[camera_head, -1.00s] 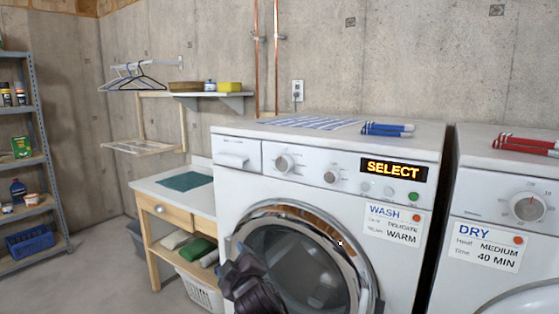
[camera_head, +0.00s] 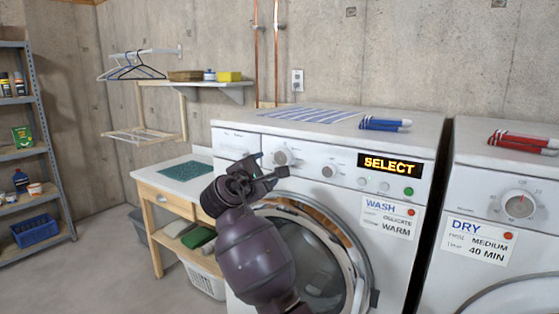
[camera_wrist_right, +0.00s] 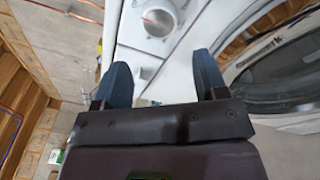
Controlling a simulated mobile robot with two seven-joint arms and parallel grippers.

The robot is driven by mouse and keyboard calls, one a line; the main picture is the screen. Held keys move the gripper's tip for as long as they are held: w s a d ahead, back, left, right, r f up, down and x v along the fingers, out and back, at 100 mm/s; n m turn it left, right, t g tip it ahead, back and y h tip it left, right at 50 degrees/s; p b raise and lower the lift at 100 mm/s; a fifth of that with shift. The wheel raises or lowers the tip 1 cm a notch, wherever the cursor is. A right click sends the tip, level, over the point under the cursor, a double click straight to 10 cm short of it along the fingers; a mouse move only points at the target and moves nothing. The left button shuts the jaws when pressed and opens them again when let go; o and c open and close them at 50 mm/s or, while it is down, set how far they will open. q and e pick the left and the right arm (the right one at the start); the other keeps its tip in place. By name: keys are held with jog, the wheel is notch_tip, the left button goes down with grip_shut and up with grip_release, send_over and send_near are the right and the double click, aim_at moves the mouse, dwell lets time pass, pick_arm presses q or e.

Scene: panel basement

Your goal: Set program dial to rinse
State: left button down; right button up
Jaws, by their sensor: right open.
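The white washer (camera_head: 232,140) has two round dials on its front panel. The larger left dial (camera_head: 281,157) is the likely program dial; its marks are too small to read. It also shows at the top of the right wrist view (camera_wrist_right: 158,17). A smaller dial (camera_head: 328,171) sits to its right. The display (camera_head: 389,166) reads SELECT. My right gripper (camera_head: 268,168) is open and empty, just in front of and slightly below the left dial, apart from it. In the wrist view its two blue fingers (camera_wrist_right: 160,78) point toward the dial. My left gripper is out of view.
The round washer door (camera_head: 325,265) is below, partly hidden by my right arm. A card (camera_head: 388,217) on the washer reads WASH, apparently DELICATE, WARM. Several buttons, one green (camera_head: 408,191), sit under the display. A dryer (camera_head: 470,190) stands right, a wooden table (camera_head: 165,201) left.

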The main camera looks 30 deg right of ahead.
aim_at(281, 159)
jog(key=x, duration=0.9)
jog(key=shift+w+d, duration=0.15)
jog(key=shift+d, duration=0.15)
jog(key=c, duration=0.6)
